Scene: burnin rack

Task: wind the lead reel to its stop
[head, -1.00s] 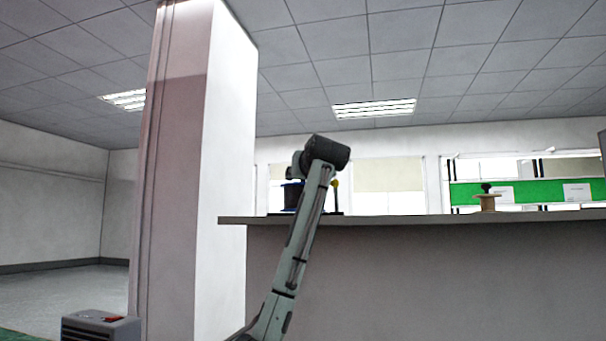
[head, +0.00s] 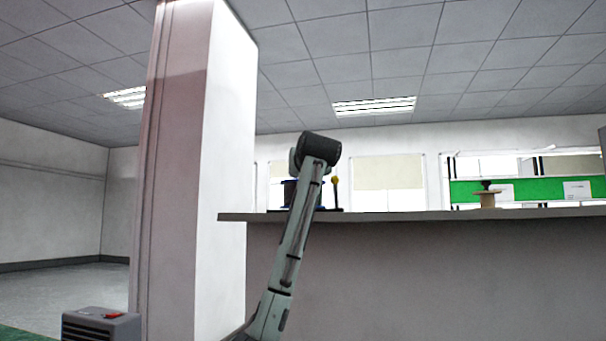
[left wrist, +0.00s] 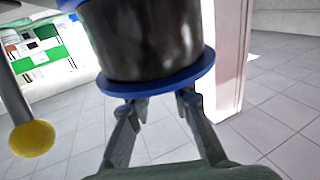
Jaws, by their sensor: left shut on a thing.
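The lead reel (left wrist: 150,40) has a dark, shiny drum and a blue flange (left wrist: 165,84); it fills the upper middle of the left wrist view. In the head view the reel (head: 289,192) stands on the high counter, partly hidden by my left arm. A yellow ball (left wrist: 32,138) on a grey rod is beside it, also seen in the head view (head: 335,181). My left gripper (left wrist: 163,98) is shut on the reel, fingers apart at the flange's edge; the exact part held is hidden. My right gripper is not in view.
The grey counter (head: 420,216) runs to the right. A wide pillar (head: 190,180) rises left of the counter. A grey box with a red top piece (head: 100,324) is at lower left.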

